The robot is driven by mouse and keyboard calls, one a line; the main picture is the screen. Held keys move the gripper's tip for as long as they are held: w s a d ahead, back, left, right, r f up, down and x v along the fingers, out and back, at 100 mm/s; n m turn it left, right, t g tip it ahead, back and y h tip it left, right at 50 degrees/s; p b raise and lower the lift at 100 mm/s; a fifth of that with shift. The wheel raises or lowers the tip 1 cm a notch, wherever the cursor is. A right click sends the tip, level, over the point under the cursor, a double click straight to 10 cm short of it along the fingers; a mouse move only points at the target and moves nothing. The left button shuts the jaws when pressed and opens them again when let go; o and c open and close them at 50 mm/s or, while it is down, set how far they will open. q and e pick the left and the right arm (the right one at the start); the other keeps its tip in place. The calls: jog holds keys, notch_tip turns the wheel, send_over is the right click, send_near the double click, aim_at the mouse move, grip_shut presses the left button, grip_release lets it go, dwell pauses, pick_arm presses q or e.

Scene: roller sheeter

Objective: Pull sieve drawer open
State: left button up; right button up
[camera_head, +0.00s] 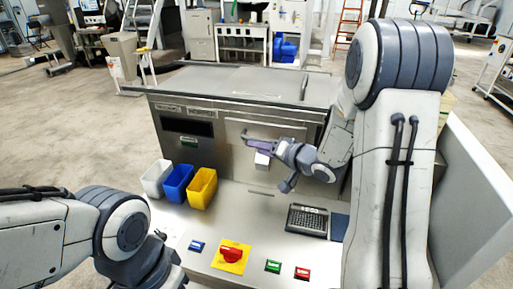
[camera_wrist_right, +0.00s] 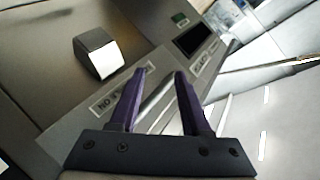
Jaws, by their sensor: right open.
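The roller sheeter's steel front has a flat panel (camera_head: 235,135), which I take to be the sieve drawer front. A pale block-like handle (camera_head: 262,158) sticks out from it; in the right wrist view a block with a bright face (camera_wrist_right: 98,55) shows left of the fingers. My right gripper (camera_head: 250,143) is in front of the panel, just above the pale block. Its purple fingers are apart and nothing is seen held between them; they also show in the right wrist view (camera_wrist_right: 164,74). My left arm is at lower left, and its gripper's fingers cannot be made out.
White, blue and yellow bins (camera_head: 202,188) stand on the lower ledge at left. A keyboard (camera_head: 307,219), a red knob on a yellow plate (camera_head: 231,255) and several coloured buttons are nearer. The ledge below the panel is mostly clear.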

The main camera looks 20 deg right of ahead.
aim_at(258, 139)
jog(key=s+d+m+t+y+b, duration=0.2)
jog(key=s+d+m+t+y, duration=0.15)
jog(key=s+d+y, duration=0.2)
jog(key=shift+g+h, duration=0.45)
jog(key=x, duration=0.3)
jog(key=p+x, duration=0.1)
jog(key=x, duration=0.3)
jog(key=d+x, duration=0.1)
jog(key=x, duration=0.2)
jog(key=shift+w+a, duration=0.15)
jog(key=shift+w, duration=0.3)
pick_arm(q)
jog(key=shift+f, duration=0.75)
pick_arm(e)
grip_shut()
